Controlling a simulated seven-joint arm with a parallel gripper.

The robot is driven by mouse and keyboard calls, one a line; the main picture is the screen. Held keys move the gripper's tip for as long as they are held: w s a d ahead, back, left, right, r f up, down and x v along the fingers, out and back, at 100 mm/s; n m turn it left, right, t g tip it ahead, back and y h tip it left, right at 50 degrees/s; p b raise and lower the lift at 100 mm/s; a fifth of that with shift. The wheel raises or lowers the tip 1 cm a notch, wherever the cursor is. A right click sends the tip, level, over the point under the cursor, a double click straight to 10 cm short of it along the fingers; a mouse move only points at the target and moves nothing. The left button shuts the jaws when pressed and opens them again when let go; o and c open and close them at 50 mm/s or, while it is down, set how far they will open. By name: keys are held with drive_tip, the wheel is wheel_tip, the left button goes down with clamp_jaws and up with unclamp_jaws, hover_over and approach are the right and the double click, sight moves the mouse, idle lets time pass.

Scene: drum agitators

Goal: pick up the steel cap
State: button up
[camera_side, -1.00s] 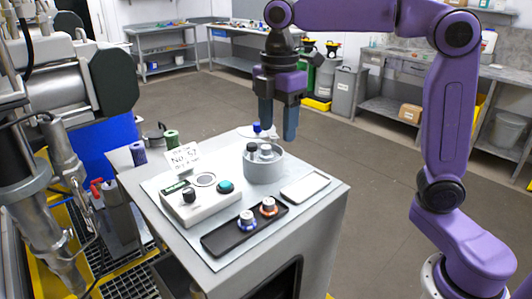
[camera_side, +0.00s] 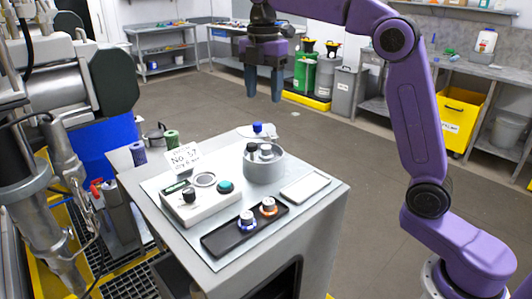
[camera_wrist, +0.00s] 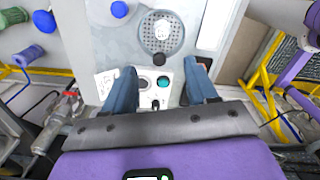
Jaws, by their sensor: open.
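A round grey dish (camera_side: 264,175) stands on the bench mat. It holds a small black-topped piece (camera_side: 251,149) and a steel-coloured cap (camera_side: 266,151), both upright. In the wrist view the dish (camera_wrist: 178,45) has a perforated floor, and the pale steel-coloured cap (camera_wrist: 162,28) shows near its middle. My gripper (camera_side: 263,97) is open and empty, fingers pointing down, well above the dish and apart from it. In the wrist view my gripper (camera_wrist: 160,70) has its two blue fingers spread on either side of the control box.
A control box (camera_side: 202,202) with a teal button and black knob sits left of the dish. A black tray (camera_side: 228,237) in front holds two steel-topped pieces ringed blue and orange. A white pad (camera_side: 305,187) lies right. A blue-capped item (camera_side: 257,127) stands behind.

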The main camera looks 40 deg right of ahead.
hover_over(266, 147)
drive_tip(key=f, duration=0.9)
drive_tip(key=shift+w+a, duration=0.15)
drive_tip(key=shift+w, duration=0.05)
drive_tip(key=shift+s+d+f, duration=0.1)
drive_tip(key=shift+f, duration=1.25)
drive_tip(key=shift+s+d+f, duration=0.1)
drive_tip(key=shift+f, duration=1.2)
clamp_jaws()
